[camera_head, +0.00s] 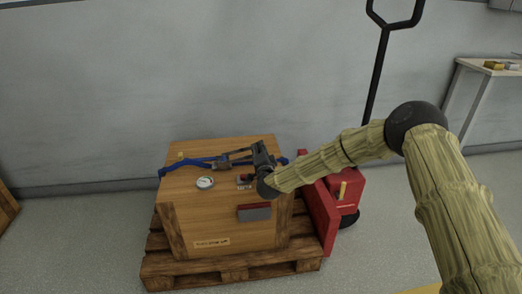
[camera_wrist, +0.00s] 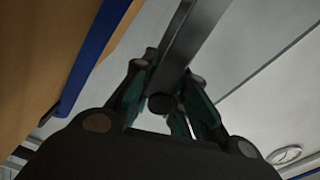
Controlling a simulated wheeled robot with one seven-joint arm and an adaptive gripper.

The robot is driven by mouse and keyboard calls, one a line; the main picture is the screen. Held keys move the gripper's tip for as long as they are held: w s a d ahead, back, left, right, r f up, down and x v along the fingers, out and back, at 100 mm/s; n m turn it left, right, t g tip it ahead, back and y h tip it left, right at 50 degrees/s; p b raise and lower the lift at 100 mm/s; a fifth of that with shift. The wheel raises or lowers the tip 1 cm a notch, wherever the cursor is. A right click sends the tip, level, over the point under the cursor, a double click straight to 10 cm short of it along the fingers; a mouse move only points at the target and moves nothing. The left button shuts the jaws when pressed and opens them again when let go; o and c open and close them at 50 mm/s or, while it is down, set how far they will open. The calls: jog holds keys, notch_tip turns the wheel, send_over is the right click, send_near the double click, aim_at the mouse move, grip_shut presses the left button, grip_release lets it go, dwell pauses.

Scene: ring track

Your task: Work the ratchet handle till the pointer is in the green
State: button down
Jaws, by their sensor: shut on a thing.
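A wooden crate (camera_head: 200,215) has a blue strap (camera_head: 180,168) across its top, with a ratchet (camera_head: 222,164) on the strap. A round white gauge (camera_head: 204,183) is on the crate top; its pointer and any green zone are too small to read. My gripper (camera_head: 250,155) is above the crate's right half, beside the ratchet. In the wrist view, my gripper (camera_wrist: 163,100) is shut on a grey metal bar, the ratchet handle (camera_wrist: 193,30). The blue strap (camera_wrist: 92,50) runs along the left there. My gripper partly hides the handle in the head view.
The crate stands on a wooden pallet (camera_head: 235,275). A red pallet truck (camera_head: 320,215) with a tall black handle (camera_head: 376,80) stands close at the right. A grey wall (camera_head: 130,80) is behind. A small table (camera_head: 485,68) is at far right. Floor at left front is clear.

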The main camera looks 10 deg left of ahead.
jog(key=c, duration=1.5)
grip_release()
jog(key=shift+w+d+r, duration=0.1)
jog(key=shift+d, duration=0.1)
jog(key=shift+o, duration=0.2)
jog(key=shift+s+f, duration=0.2)
jog(key=shift+s, duration=0.05)
jog(key=shift+o, duration=0.5)
jog(key=v, duration=1)
jog(key=shift+s+a, duration=0.2)
jog(key=shift+s, duration=0.2)
jog(key=shift+s+d, duration=0.25)
jog(key=shift+s, duration=0.25)
jog(key=shift+r, duration=0.1)
